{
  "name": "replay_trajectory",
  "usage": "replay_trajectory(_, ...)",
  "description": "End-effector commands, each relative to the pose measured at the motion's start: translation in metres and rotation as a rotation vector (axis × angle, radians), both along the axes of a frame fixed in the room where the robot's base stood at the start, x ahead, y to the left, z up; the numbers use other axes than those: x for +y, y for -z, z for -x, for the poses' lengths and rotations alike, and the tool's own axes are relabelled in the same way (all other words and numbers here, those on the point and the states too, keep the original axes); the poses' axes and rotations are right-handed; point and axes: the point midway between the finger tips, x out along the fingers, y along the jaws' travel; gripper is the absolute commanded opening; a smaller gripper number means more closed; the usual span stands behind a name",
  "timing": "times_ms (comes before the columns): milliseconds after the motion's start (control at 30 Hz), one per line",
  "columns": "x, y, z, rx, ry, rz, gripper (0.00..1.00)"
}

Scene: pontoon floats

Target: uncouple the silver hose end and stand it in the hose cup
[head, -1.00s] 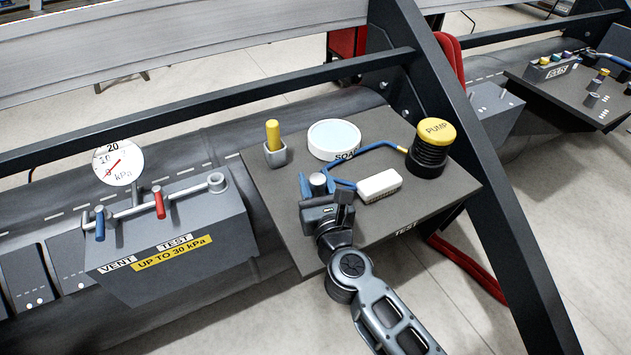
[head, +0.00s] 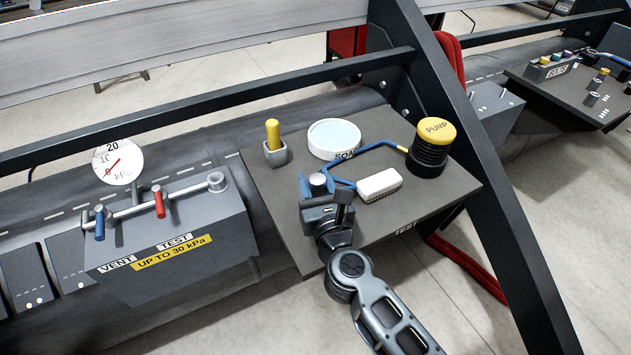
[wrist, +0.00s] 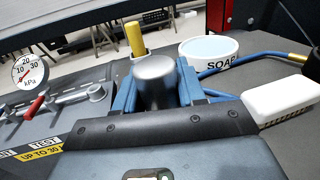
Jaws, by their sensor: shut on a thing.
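The silver hose end (head: 318,181) is upright at the front left of the dark bench. In the wrist view it is a smooth silver cylinder (wrist: 155,80) between two blue fingers. My gripper (head: 318,188) is shut on it. The blue hose (head: 345,158) runs from the brass fitting at the pump towards it. The lower part of the hose end is hidden behind my gripper, so I cannot tell what is under it. I cannot make out the hose cup. The grey port (head: 217,182) at the right end of the test pipe has no hose on it.
A white soap tub (head: 334,139), a yellow-handled tool in a grey holder (head: 275,153), a white block (head: 379,186) and the yellow-topped pump (head: 431,150) stand on the bench. The valve box with its gauge (head: 118,163) is at left. A dark slanted beam (head: 480,170) passes at right.

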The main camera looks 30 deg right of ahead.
Motion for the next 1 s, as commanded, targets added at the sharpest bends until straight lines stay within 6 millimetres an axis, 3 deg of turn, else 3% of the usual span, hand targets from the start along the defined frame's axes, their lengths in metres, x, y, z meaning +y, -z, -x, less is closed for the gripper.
replay_trajectory(1000,0.000,0.024,0.000,0.000,0.000,0.000,0.06)
